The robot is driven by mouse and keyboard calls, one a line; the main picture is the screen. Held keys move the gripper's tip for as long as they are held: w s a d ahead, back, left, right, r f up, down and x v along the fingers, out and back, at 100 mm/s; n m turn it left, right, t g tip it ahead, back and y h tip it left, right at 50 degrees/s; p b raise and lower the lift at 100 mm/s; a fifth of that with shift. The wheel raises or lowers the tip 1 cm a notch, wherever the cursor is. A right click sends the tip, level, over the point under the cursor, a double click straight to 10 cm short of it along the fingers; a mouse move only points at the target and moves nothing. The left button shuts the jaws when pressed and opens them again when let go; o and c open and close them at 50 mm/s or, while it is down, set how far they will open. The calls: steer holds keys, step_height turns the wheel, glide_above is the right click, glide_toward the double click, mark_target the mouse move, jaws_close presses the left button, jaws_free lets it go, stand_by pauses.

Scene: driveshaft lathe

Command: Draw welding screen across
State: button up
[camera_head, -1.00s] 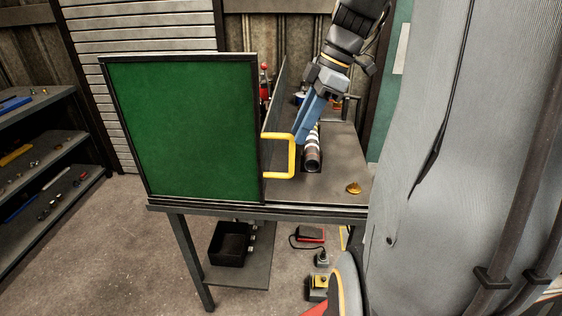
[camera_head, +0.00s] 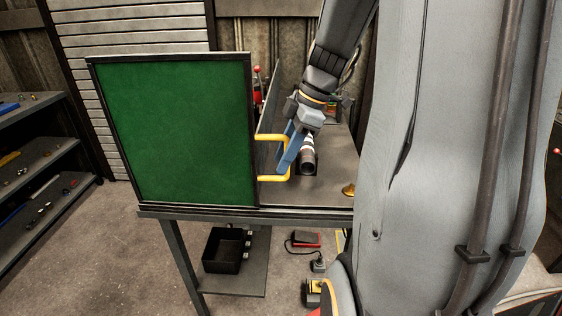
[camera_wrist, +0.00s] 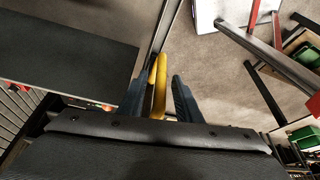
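The welding screen (camera_head: 175,130) is a green panel in a dark frame. It stands upright at the front left of the bench in the head view. A yellow U-shaped handle (camera_head: 271,179) sticks out from its right edge. My gripper (camera_head: 286,160) is at the handle, its blue fingers overlapping the upright bar. In the wrist view the handle (camera_wrist: 158,92) lies between the two fingers of my gripper (camera_wrist: 157,84). The fingers are apart, with a gap visible on the right side of the bar. The handle is not clamped.
The grey bench (camera_head: 325,188) carries a dark-and-light cylindrical shaft (camera_head: 308,160) right of the handle and a small brass piece (camera_head: 348,189). A black bin (camera_head: 224,262) sits on the lower shelf. A shelf rack (camera_head: 40,155) stands at the left.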

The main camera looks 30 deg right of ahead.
steer(key=shift+x, duration=1.1)
jaws_close()
steer(key=shift+d, duration=0.1)
